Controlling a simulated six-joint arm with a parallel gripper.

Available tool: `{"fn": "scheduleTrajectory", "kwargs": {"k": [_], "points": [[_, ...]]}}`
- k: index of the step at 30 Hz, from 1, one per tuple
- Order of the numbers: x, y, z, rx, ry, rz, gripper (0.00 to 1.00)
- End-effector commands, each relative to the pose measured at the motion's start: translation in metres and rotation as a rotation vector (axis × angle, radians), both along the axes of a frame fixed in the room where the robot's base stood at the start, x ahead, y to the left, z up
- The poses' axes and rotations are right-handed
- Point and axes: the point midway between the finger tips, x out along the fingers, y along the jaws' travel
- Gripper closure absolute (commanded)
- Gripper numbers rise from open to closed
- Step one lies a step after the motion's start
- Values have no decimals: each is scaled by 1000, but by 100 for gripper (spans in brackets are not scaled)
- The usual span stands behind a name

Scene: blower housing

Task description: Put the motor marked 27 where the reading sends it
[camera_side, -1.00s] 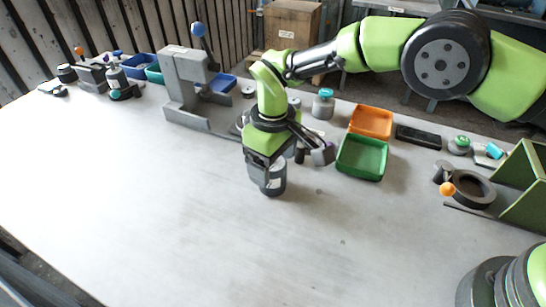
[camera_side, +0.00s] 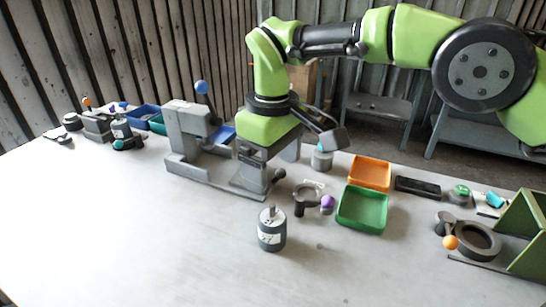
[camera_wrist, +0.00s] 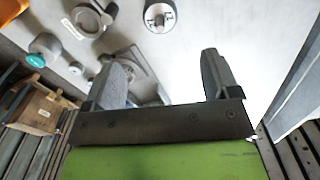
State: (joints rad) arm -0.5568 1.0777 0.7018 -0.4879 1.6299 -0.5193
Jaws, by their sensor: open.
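A dark grey cylindrical motor (camera_side: 271,232) with a white label and a small top shaft stands upright on the open table, in front of the grey press-like fixture. The label's marks are too small to read surely. The motor also shows at the top of the wrist view (camera_wrist: 160,15). My gripper (camera_side: 265,172) is raised behind and above the motor, apart from it. In the wrist view my gripper's two fingers (camera_wrist: 163,75) are spread wide with nothing between them. No reading can be made out.
A grey fixture (camera_side: 185,135) with a blue-knobbed lever stands behind left. A purple-knobbed ring clamp (camera_side: 308,192), green tray (camera_side: 362,209), orange tray (camera_side: 370,173), dark flat block (camera_side: 418,187) and orange-knobbed ring holder (camera_side: 475,240) lie to the right. The front table is clear.

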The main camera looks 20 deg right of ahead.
Motion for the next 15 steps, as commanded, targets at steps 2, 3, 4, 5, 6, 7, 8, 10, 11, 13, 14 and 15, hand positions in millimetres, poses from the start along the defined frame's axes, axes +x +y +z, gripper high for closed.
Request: {"fn": "scheduleTrajectory", "kwargs": {"k": [2, 3, 4, 5, 6, 7, 8, 10, 11, 13, 14, 15], "points": [[0, 0, 5, 1, -1, -1, 18], [0, 0, 6, 0, -1, -1, 18], [0, 0, 7, -1, -1, -1, 18], [0, 0, 7, -1, -1, -1, 18], [0, 0, 8, -1, 1, -1, 18], [0, 0, 8, -1, 1, -1, 18], [0, 0, 8, -1, 1, -1, 18], [0, 0, 8, 0, 0, -1, 18], [0, -1, 9, 1, -2, -4, 18], [1, -5, 17, 10, -10, -17, 18], [1, -8, 23, 16, -15, -27, 18], [1, -14, 33, 27, -26, -45, 18]]}}
